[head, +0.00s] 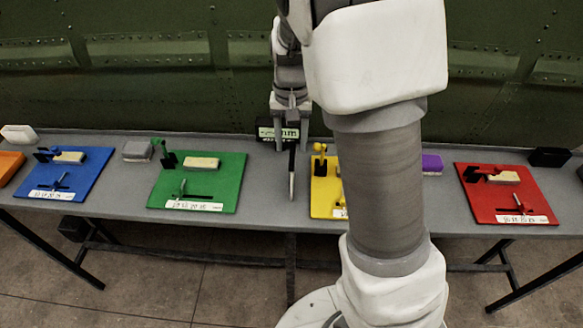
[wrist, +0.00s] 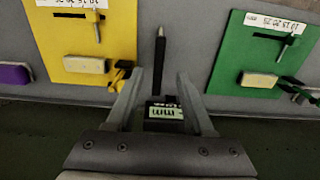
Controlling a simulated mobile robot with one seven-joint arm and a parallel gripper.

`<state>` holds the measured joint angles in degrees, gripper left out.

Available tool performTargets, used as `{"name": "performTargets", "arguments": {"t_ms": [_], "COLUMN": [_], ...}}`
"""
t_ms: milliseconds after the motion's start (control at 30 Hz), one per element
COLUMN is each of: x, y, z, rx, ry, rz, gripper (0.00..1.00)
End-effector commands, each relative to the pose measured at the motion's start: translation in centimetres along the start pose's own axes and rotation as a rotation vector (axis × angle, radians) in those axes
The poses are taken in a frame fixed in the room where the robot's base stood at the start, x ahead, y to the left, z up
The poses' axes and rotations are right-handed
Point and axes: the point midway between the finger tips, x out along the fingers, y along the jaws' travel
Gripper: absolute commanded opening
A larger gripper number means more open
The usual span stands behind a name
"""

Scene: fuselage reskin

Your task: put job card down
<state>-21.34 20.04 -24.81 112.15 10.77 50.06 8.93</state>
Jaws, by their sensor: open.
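My gripper (head: 291,143) is open, with one finger on each side of the block. In the wrist view both fingers (wrist: 160,85) stand apart, and I see no contact with the card. Whether the card rests on the block or is fixed to it, I cannot tell.
A grey table (head: 120,205) carries a blue board (head: 82,163), a green board (head: 225,175), a yellow board (head: 322,195) and a red board (head: 480,200). A dark pen-like tool (wrist: 159,60) lies just ahead of the fingers. A green riveted fuselage wall (head: 150,100) rises behind.

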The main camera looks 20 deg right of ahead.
Motion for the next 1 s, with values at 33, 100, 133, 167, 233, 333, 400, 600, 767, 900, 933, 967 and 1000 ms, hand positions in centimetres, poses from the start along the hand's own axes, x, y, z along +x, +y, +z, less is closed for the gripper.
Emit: {"name": "performTargets", "arguments": {"t_ms": [33,100,133,167,233,333,400,600,767,900,933,967,1000], "x": [1.1,2.1,2.3,2.6,2.9,3.5,4.5,7.4,8.3,8.2,8.2,8.2,8.2], "y": [0.1,0.0,0.0,0.0,0.0,0.1,0.1,0.3,0.3,0.2,0.3,0.3,0.2], "z": [0.1,0.1,0.1,0.0,0.0,0.0,0.0,-0.2,-0.2,-0.2,-0.2,-0.2,-0.2], "rx": [0.000,0.001,0.001,0.000,0.000,0.000,0.001,0.000,0.000,0.000,0.000,0.000,0.000], "ry": [-0.004,-0.003,-0.003,-0.001,0.000,-0.002,-0.002,-0.002,0.000,0.001,0.001,0.001,0.001], "rz": [0.002,0.001,0.001,0.001,0.000,0.000,0.002,0.001,0.001,0.000,0.000,0.000,0.000], "gripper": [0.53,0.53,0.53,0.53,0.53,0.53,0.53,0.53,0.53,0.53,0.53,0.51,0.43]}}
